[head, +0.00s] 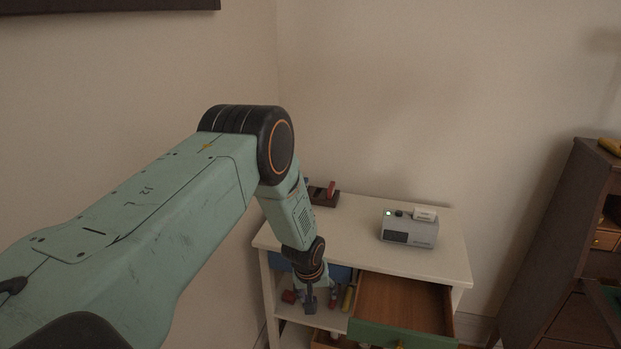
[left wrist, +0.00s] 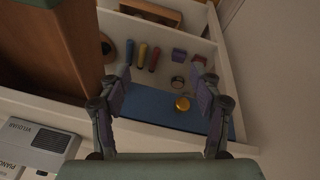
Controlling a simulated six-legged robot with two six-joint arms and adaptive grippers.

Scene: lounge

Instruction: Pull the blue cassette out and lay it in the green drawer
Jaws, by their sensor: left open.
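The green drawer (head: 372,333) is pulled out at the cabinet's right, with bare brown wood inside; its brown side fills the upper left of the left wrist view (left wrist: 60,55). A dark rack (head: 323,201) on the cabinet top holds an upright red cassette (head: 331,188). A small bluish edge (head: 307,181) shows at its left, mostly behind my arm; I cannot tell if it is the blue cassette. My left gripper (head: 309,303) points down before the cabinet's left part. In the left wrist view its fingers (left wrist: 165,88) are open and empty, near a blue drawer front (left wrist: 155,108) with a gold knob (left wrist: 183,103).
A grey device (head: 409,230) stands on the white cabinet top (head: 360,215). Several small coloured items, including a red block (head: 289,297) and a yellow cylinder (head: 348,298), sit on the shelf below the blue drawer. A dark shelf unit (head: 560,230) stands at right.

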